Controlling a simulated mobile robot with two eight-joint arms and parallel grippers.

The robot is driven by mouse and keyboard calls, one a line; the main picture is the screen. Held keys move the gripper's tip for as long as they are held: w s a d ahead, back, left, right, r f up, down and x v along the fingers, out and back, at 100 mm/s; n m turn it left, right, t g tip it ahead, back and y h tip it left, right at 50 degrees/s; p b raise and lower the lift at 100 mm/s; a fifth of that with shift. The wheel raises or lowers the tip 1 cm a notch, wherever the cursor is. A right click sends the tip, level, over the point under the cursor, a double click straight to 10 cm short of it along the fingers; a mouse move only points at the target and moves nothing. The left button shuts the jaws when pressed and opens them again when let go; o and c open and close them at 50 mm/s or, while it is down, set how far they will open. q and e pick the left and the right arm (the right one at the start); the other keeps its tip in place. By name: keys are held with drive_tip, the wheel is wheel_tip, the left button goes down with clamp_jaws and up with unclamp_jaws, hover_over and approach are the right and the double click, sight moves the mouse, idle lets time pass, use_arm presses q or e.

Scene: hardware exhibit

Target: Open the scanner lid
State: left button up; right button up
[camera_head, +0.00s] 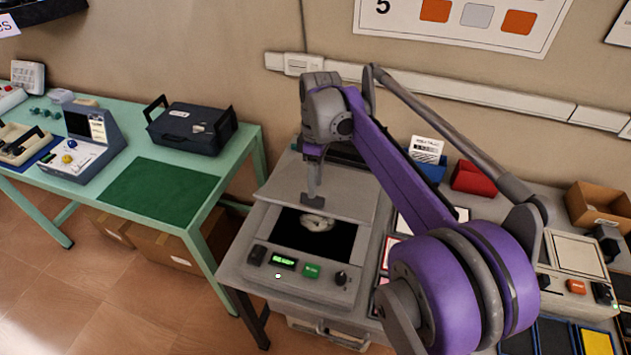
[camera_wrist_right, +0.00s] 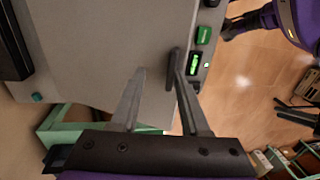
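The grey scanner (camera_head: 297,282) stands on the right-hand workbench, with a lit green display, a green button and a knob on its front panel. Its lid (camera_head: 345,203) looks partly raised, and the dark glass (camera_head: 288,229) shows in front of it with a pale round thing (camera_head: 318,222) on it. In the right wrist view the lid (camera_wrist_right: 105,45) fills the upper left, with a dark handle (camera_wrist_right: 173,72) near its front edge. My right gripper (camera_head: 314,198) is at that handle; its fingers (camera_wrist_right: 158,75) are apart, the handle close against the right-hand one.
A green table (camera_head: 240,138) at left holds a dark case (camera_head: 190,128), a control device (camera_head: 85,150) and a green mat (camera_head: 158,193). Blue and red bins (camera_head: 472,178) and a cardboard box (camera_head: 598,205) stand on the bench at right. Open floor lies at lower left.

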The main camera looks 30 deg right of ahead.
use_arm(q)
drive_tip(key=w+r+p, duration=0.3)
drive_tip(key=r+p, duration=0.1)
drive_tip(key=r, duration=0.3)
drive_tip(key=shift+w+t, duration=0.35)
drive_tip(key=shift+t, duration=0.05)
use_arm(e)
drive_tip(key=w+d+r, duration=0.3)
drive_tip(key=r, duration=0.8)
drive_tip(key=shift+w+d, duration=0.15)
drive_tip(key=shift+d, duration=0.25)
